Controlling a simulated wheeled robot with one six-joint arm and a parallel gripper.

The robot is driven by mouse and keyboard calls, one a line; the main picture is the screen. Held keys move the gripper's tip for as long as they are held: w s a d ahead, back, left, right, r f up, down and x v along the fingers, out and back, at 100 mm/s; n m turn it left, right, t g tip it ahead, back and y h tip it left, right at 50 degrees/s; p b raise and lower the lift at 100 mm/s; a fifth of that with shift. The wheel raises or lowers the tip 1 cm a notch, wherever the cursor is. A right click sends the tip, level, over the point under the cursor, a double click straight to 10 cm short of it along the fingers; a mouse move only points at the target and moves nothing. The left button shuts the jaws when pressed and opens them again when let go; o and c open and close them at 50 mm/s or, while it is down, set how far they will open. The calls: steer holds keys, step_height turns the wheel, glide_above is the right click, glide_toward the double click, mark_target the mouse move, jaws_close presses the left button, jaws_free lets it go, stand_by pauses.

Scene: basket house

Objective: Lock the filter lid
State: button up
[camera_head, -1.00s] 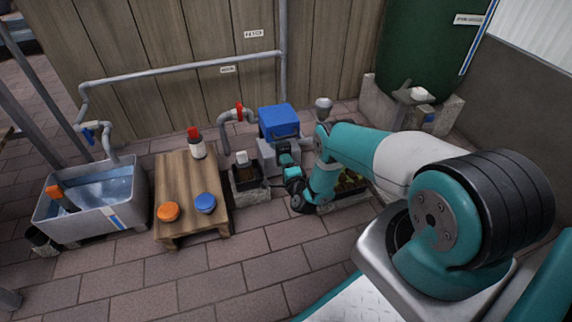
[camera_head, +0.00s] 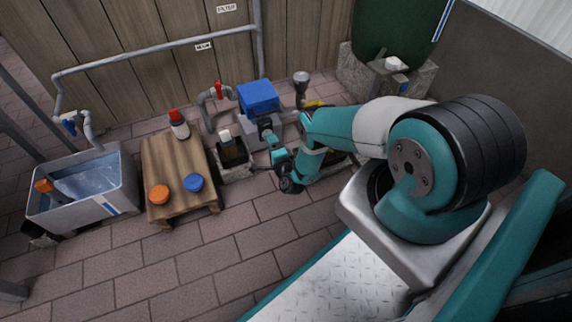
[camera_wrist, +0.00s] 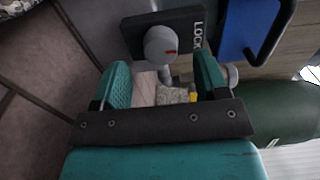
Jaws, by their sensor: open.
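The filter box has a blue lid (camera_head: 259,96) over a grey body (camera_head: 252,129). In the wrist view the blue lid (camera_wrist: 240,28) is at the upper right, with a black handle along its edge. Beside it is a dark plate (camera_wrist: 190,22) marked "LOCK", bearing a round grey knob (camera_wrist: 160,45) with a red mark. My gripper (camera_wrist: 162,62) is open, its two teal fingers apart. The knob appears between and just beyond the fingertips; I cannot tell whether they touch it. In the head view my gripper (camera_head: 270,138) is at the front of the box.
A small dark container (camera_head: 232,157) stands left of the box. A wooden table (camera_head: 166,163) holds a bottle (camera_head: 179,124), an orange lid (camera_head: 159,194) and a blue one (camera_head: 195,183). A water tub (camera_head: 84,190) is at far left. The paved floor in front is open.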

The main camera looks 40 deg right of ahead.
steer(key=p+v, duration=0.9)
steer(key=v, duration=0.5)
steer(key=shift+w+d, duration=0.1)
steer(key=shift+w, duration=0.1)
